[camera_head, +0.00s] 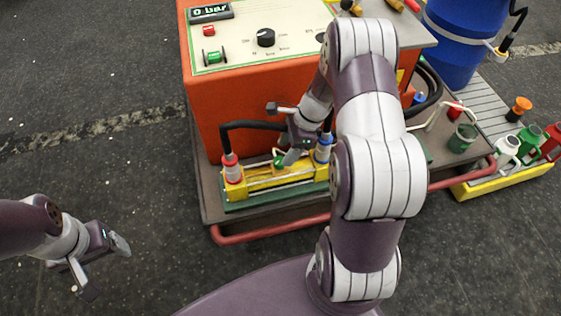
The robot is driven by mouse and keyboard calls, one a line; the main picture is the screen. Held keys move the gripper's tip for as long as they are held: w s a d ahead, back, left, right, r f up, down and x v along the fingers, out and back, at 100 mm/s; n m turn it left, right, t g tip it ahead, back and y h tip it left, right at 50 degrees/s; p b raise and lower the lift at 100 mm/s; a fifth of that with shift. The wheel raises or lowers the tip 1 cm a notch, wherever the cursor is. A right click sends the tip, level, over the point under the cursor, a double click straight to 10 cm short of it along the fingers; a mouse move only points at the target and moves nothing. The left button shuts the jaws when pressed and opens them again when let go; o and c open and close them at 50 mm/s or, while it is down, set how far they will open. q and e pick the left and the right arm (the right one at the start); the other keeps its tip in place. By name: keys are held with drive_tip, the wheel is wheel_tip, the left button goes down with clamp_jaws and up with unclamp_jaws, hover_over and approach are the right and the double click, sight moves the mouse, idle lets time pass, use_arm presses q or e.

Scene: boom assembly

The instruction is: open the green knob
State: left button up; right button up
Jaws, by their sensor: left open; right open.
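The green knob (279,162) is small and sits at the middle of the yellow cylinder assembly (262,183) on the cart's low front shelf. It is partly hidden by my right gripper. My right gripper (283,133) is open, with one finger close above the knob and the other up near the orange cabinet. I cannot tell whether the lower finger touches the knob. My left gripper (105,266) is open and empty over the bare floor at the lower left, well away from the cart.
A red-ended hose fitting (231,168) and a blue-ended fitting (323,149) stand at either end of the assembly. A red rail (270,230) edges the cart. The left floor is clear.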

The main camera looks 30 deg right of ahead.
sight(280, 160)
drive_tip(key=b+x, duration=0.1)
drive_tip(key=x, duration=0.3)
drive_tip(key=shift+a+f, duration=0.1)
drive_tip(key=shift+f, duration=0.1)
use_arm(q)
drive_tip(key=shift+f, duration=0.9)
